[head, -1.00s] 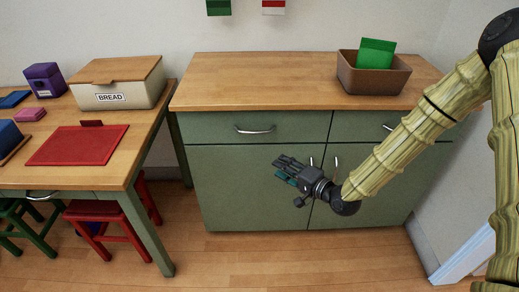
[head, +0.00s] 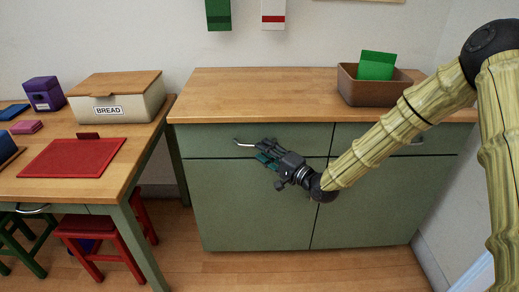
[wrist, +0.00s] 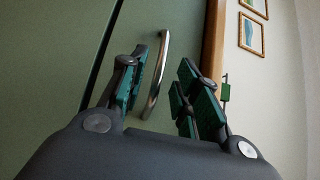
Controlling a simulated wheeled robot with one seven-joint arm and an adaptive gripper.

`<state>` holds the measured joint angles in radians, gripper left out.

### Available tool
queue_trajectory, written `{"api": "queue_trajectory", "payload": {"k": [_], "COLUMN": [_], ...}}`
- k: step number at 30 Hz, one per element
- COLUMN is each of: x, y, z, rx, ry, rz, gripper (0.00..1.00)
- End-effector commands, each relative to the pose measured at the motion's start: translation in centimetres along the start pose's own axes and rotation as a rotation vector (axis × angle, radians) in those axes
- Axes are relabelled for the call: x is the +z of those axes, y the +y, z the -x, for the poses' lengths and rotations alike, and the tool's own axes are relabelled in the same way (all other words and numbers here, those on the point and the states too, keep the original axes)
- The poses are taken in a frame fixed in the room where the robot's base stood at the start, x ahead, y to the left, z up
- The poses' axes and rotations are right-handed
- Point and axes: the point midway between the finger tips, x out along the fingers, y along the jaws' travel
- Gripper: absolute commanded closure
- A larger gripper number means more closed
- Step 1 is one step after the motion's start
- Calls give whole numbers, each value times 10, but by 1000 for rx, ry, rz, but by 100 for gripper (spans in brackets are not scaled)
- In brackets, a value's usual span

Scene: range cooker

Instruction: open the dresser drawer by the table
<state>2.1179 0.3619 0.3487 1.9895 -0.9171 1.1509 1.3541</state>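The green dresser (head: 250,205) stands against the wall, right of the table (head: 120,170). Its drawer by the table (head: 205,142) is shut and has a silver bar handle, which shows in the wrist view (wrist: 158,78). My gripper (head: 262,152) is in front of that drawer, covering the right part of the handle in the head view. In the wrist view my gripper (wrist: 165,85) is open, and the handle lies between its two fingers, nearer the left one. I cannot tell whether a finger touches it.
A brown box (head: 350,88) with a green item stands on the dresser's wooden top (head: 250,95). The table holds a bread box (head: 130,105) and a red board (head: 75,158). A red stool (head: 95,240) is under the table. Floor in front of the dresser is clear.

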Motion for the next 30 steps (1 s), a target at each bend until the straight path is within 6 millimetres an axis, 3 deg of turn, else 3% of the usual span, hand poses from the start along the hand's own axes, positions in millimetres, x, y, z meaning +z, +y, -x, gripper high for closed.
{"api": "queue_trajectory", "payload": {"k": [7,18,24,30], "x": [0,0,0,0], "y": [0,0,0,0], "z": [-24,-27,-27,-27], "rx": [0,0,0,0], "ry": [0,0,0,1], "rz": [2,1,1,1], "gripper": [68,68,100,100]}}
